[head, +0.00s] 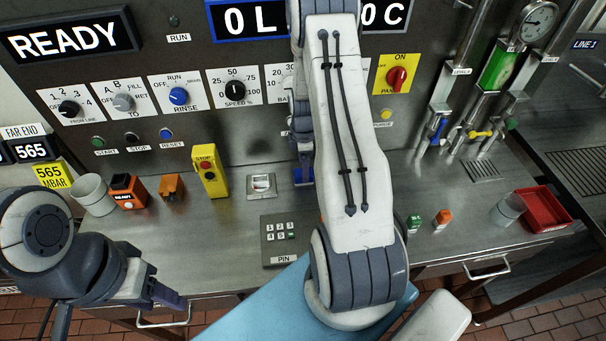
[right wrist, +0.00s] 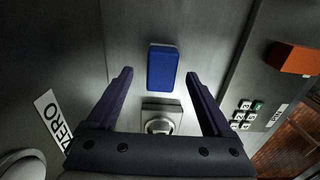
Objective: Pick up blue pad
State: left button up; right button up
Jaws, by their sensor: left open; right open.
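The blue pad (right wrist: 163,67) shows in the right wrist view as a small rectangular block on the grey metal surface. My right gripper (right wrist: 160,76) is open, with one fingertip to each side of the pad and clear gaps between; neither finger touches it. How far the fingertips are above the pad I cannot tell. In the head view a bit of blue, likely the pad (head: 303,175), shows beside my right arm, which hides most of that spot. My left gripper (head: 168,294) is open and empty at the lower left, by the counter's front edge.
A square plate with a round metal fitting (right wrist: 161,121) lies close to the pad. A red tray (head: 544,208) is far right.

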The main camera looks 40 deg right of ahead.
jog(key=shift+a+f+p, duration=0.1)
jog(key=shift+f+p, duration=0.4)
jog(key=shift+f, duration=1.25)
grip_shut()
jog(key=shift+r, duration=0.1)
notch_tip(320, 180, up, 10)
jog(key=b, duration=0.2)
jog(key=shift+b, duration=0.4)
jog(key=c, duration=0.9)
grip_release()
jog(key=c, duration=0.4)
